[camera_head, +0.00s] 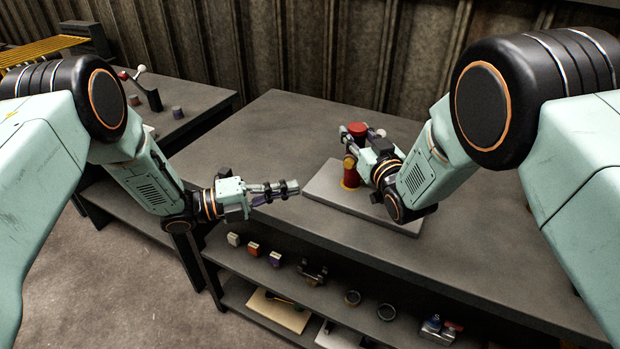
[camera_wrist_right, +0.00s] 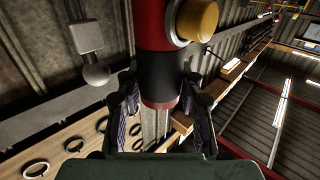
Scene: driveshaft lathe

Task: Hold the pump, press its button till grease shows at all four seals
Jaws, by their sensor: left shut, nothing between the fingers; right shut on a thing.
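The pump (camera_head: 353,179) is a red cylinder with a yellow button on its side, standing on a pale grey plate (camera_head: 322,186) on the table. My right gripper (camera_head: 368,165) is shut around its body from the right. In the right wrist view the pump (camera_wrist_right: 160,76) has a black band between red parts, with the fingers (camera_wrist_right: 160,112) on both sides; the yellow button (camera_wrist_right: 197,19) is above them. My left gripper (camera_head: 292,188) is shut and empty, left of the pump and apart from it. I cannot make out the seals or any grease.
The dark table (camera_head: 270,128) has clear room behind and right of the plate. A lower shelf (camera_head: 335,285) holds small coloured blocks, rings and other parts. A side bench (camera_head: 195,98) at the left carries a lever with a pale knob and small cylinders.

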